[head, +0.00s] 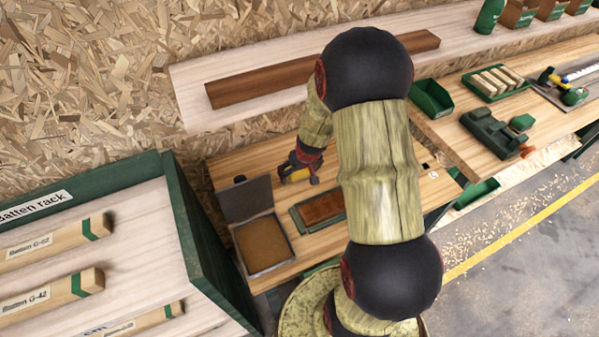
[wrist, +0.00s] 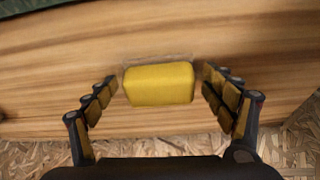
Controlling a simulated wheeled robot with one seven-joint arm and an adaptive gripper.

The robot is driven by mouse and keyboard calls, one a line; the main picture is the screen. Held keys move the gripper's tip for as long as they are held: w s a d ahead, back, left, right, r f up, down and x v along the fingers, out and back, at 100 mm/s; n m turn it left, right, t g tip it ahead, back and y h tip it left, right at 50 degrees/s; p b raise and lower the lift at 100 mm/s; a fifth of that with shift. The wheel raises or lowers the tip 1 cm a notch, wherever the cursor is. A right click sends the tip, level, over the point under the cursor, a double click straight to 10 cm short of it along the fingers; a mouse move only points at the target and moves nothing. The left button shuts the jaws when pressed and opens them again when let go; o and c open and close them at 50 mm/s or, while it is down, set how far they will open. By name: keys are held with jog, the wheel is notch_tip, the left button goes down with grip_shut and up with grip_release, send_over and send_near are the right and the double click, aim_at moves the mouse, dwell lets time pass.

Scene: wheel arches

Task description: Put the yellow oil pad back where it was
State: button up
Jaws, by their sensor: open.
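The yellow oil pad (wrist: 159,85) lies on the wooden bench top, between the spread fingers of my gripper (wrist: 160,90) in the wrist view. The fingers stand apart from it on both sides, with bare wood showing in the gaps. In the head view the pad (head: 297,176) is a small yellow patch beside my gripper (head: 305,170), partly hidden by it. An open grey box (head: 270,268) with a raised lid and a brown inside stands on the bench at the left.
A green-edged tray (head: 297,219) with a brown panel lies right of the box, partly behind my arm. A shelf (head: 195,90) with a long brown board overhangs the bench's back. A batten rack (head: 185,215) stands at the left. Green bins and tools are at the right.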

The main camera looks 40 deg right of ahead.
jog(key=shift+r+p, duration=0.3)
jog(key=p+v, duration=0.3)
jog(key=v, duration=0.9)
jog(key=s+a+r+n+t, duration=0.1)
jog(key=a+r+n, duration=0.1)
jog(key=a+r, duration=1.1)
jog(key=s+a+r+n, duration=0.1)
jog(key=s+a+r, duration=0.3)
jog(key=s+r, duration=0.2)
jog(key=s+a+r+t+y, duration=0.1)
jog(key=s+a+r, duration=0.4)
jog(key=s, duration=0.2)
jog(key=shift+s+r+n, duration=0.4)
